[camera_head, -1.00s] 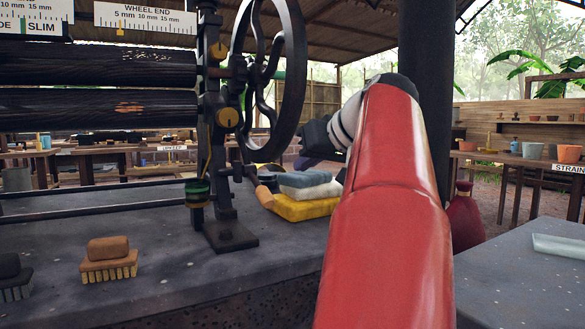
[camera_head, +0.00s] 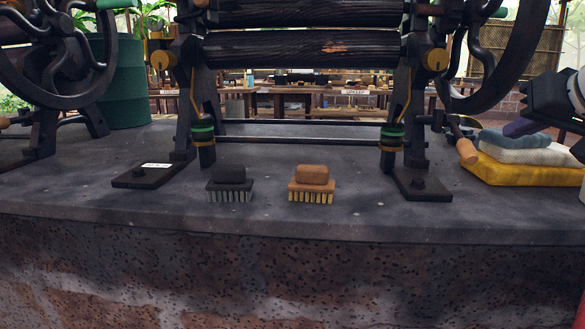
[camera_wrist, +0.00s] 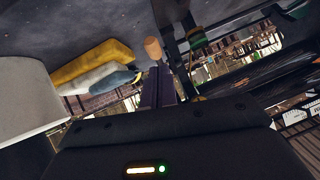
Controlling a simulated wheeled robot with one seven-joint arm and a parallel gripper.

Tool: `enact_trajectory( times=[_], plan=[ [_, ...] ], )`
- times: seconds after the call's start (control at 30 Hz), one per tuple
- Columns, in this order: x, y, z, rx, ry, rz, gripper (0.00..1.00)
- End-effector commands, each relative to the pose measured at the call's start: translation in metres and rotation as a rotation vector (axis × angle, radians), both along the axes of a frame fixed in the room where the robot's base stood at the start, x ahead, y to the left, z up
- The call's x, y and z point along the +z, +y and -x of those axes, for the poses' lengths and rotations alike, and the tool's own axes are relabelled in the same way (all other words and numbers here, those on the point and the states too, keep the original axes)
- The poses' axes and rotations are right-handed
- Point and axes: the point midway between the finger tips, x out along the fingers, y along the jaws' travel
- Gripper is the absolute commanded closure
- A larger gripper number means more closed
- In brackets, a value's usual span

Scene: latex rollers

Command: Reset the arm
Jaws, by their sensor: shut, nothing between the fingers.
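My gripper (camera_head: 518,128) shows at the right edge of the head view, above the stacked cloths and to the right of the roller stand. Most of my arm is out of the frame. In the wrist view its two dark purple fingers (camera_wrist: 158,88) are together and hold nothing. They point toward the wooden crank handle (camera_wrist: 153,48) and the roller stand. The handle also shows in the head view (camera_head: 467,151). I cannot tell the exact gap between fingers and handle, but no contact shows.
Stacked blue, white and yellow cloths (camera_head: 525,172) lie beside the handle. A dark brush (camera_head: 229,184) and a brown brush (camera_head: 312,184) sit on the stone counter (camera_head: 270,215) before the black rollers (camera_head: 310,48). A green barrel (camera_head: 125,80) stands at left.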

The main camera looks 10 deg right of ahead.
Motion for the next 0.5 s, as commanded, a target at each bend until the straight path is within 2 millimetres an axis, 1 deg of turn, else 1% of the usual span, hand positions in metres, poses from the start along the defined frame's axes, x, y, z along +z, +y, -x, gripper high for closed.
enact_trajectory(
  times=[0.03,0.07,0.1,0.17,0.2,0.23,0.27,0.3,0.33,0.37,0.4,0.47,0.5],
  plan=[
    [-0.011,0.024,-0.004,0.021,0.032,-0.027,1.0],
    [-0.021,0.037,-0.006,0.026,0.055,-0.042,1.0],
    [-0.036,0.057,-0.008,0.037,0.091,-0.06,1.0],
    [-0.062,0.089,-0.007,0.053,0.15,-0.079,1.0],
    [-0.081,0.11,-0.004,0.066,0.191,-0.083,1.0],
    [-0.095,0.125,-0.001,0.075,0.22,-0.083,1.0],
    [-0.109,0.14,0.004,0.085,0.25,-0.08,1.0],
    [-0.129,0.159,0.011,0.099,0.289,-0.069,1.0],
    [-0.144,0.172,0.017,0.111,0.316,-0.059,1.0],
    [-0.159,0.185,0.024,0.122,0.343,-0.047,1.0],
    [-0.178,0.201,0.034,0.138,0.375,-0.025,1.0],
    [-0.206,0.22,0.051,0.161,0.416,0.012,1.0],
    [-0.224,0.23,0.062,0.175,0.439,0.039,1.0]
  ],
)
